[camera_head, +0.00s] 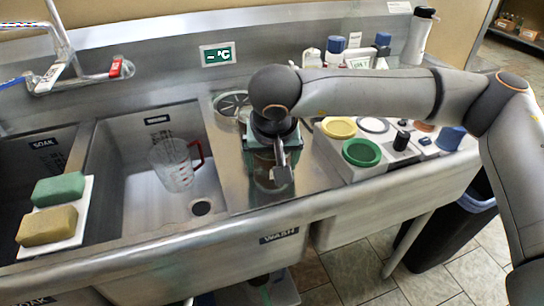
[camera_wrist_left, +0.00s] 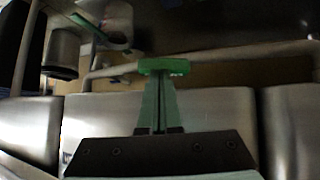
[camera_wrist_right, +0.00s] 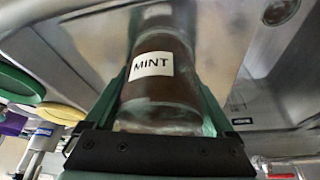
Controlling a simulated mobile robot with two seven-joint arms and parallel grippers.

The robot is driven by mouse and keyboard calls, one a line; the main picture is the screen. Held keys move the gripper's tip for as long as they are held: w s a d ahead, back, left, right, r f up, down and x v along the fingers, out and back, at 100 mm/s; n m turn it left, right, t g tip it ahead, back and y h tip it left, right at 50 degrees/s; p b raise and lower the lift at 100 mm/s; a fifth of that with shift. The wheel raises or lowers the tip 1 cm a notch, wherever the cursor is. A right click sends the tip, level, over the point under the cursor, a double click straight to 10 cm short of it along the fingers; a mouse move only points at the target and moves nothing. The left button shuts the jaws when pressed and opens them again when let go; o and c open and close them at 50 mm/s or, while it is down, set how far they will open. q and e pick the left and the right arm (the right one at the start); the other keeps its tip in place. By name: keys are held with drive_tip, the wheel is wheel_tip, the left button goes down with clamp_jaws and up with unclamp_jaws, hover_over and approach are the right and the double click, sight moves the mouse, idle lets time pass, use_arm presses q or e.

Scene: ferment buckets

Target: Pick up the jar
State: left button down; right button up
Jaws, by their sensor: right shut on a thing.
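The jar (camera_wrist_right: 160,102) is clear glass with a dark brown filling and a white label reading MINT, seen in the right wrist view. My right gripper (camera_wrist_right: 163,88) is shut on it, one green finger along each side. In the head view my right arm and gripper (camera_head: 270,155) hide most of the jar (camera_head: 268,178), which is over the steel strip between the basins. Whether its base touches the steel cannot be told. My left gripper (camera_wrist_left: 158,105) has its green fingers together with nothing visible between them, in front of the sink; it is outside the head view.
A measuring jug (camera_head: 175,165) stands in the middle basin. A white tray (camera_head: 83,215) with green and yellow sponges lies on the left divider. Yellow (camera_head: 339,127) and green (camera_head: 361,152) lids lie to the right, with several bottles behind. A dark bin (camera_head: 440,235) stands on the floor.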

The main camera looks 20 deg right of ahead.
drive_tip(key=c, duration=0.4)
drive_tip(key=shift+r, duration=0.1)
